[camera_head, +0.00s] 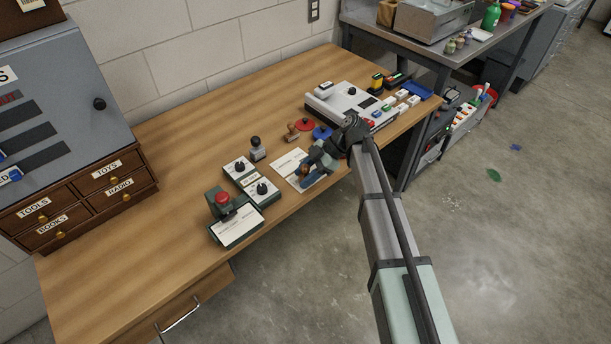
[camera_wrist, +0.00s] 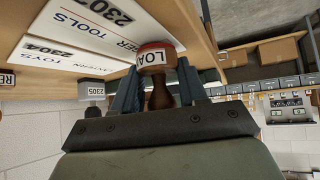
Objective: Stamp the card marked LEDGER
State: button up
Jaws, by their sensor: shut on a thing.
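My gripper (camera_head: 308,172) is low over the front of the wooden desk, above white cards. In the wrist view my gripper (camera_wrist: 160,90) is shut on a wooden-handled stamp (camera_wrist: 160,97), whose red-rimmed head bears a label starting LOA. The stamp head is close to a card (camera_wrist: 85,25) marked TOOLS 2307; its name is partly hidden, ending in ER. I cannot tell whether the stamp touches it. A second card (camera_wrist: 65,62) reads TOYS, LANTERN and 2304. In the head view a white card (camera_head: 285,163) lies beside my gripper, its print too small to read.
A grey stamp (camera_head: 257,149), another wooden stamp (camera_head: 292,131), a red pad (camera_head: 306,124) and a blue pad (camera_head: 322,132) are nearby. Left are knobbed boxes (camera_head: 240,169) and a red-buttoned device (camera_head: 222,202). A grey console (camera_head: 345,97) stands behind.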

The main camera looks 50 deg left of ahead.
aim_at(306, 166)
jog(key=shift+r, duration=3.15)
jog(key=shift+w, duration=0.1)
